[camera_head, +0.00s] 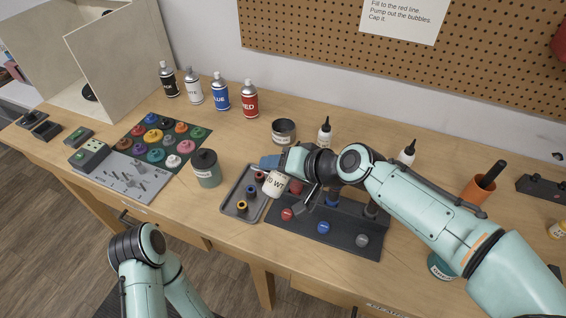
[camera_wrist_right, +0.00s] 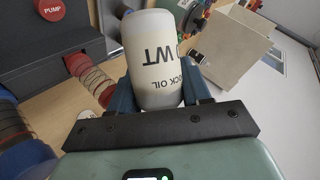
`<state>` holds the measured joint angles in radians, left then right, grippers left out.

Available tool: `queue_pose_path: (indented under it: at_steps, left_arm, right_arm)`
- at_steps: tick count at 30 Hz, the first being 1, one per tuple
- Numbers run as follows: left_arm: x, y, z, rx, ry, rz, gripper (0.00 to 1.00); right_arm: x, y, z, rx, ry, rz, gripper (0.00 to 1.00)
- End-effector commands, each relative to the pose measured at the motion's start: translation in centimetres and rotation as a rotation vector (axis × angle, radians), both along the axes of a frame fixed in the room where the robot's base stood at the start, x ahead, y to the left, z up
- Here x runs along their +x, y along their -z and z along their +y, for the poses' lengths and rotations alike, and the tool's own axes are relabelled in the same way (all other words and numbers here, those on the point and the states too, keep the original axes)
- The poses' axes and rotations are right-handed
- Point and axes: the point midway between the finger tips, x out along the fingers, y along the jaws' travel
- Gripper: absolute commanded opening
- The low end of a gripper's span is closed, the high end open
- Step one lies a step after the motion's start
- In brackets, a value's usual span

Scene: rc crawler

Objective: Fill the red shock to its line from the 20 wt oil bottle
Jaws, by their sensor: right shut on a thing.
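My right gripper (camera_wrist_right: 158,95) is shut on a white oil bottle (camera_wrist_right: 155,55). Its label reads "WT" and "OCK OIL" in the right wrist view; the number is only partly readable. In the head view the bottle (camera_head: 276,185) is tilted beside the shock stand (camera_head: 345,243). The red shock (camera_head: 297,187) stands in it, mostly hidden by the bottle and gripper. My left gripper is out of view.
Red, blue and grey knobs (camera_head: 323,228) line the stand's front. A small parts tray (camera_head: 229,206) is left of it. Two nozzle bottles (camera_head: 324,136) (camera_head: 407,153) and a dark round cup (camera_head: 284,131) stand behind. A lidded jar (camera_head: 206,168) is farther left.

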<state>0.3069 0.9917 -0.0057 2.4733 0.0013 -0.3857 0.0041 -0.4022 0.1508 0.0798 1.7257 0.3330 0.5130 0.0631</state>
Motion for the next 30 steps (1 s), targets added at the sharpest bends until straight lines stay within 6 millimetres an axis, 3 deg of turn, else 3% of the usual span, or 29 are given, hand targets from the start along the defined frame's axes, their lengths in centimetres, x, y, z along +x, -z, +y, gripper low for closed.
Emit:
queue_pose_path:
  at_steps: [1, 6, 9, 15, 30]
  left_arm:
    - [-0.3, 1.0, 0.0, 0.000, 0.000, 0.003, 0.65]
    - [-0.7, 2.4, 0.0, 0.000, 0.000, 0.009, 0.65]
    - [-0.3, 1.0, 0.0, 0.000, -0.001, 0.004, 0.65]
    - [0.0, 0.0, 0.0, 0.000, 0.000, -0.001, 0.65]
    - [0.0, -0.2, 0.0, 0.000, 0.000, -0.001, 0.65]
  right_arm:
    - [-0.2, 1.1, 0.2, 0.039, 0.001, 0.059, 0.15]
    - [-1.1, 2.7, 0.8, 0.167, 0.000, 0.247, 0.15]
    - [-1.2, 0.9, 0.9, 0.251, 0.002, 0.365, 0.15]
    - [-1.7, -0.4, 1.2, 0.365, -0.001, 0.531, 0.15]
    - [-1.8, -0.7, 1.3, 0.401, -0.001, 0.584, 0.15]
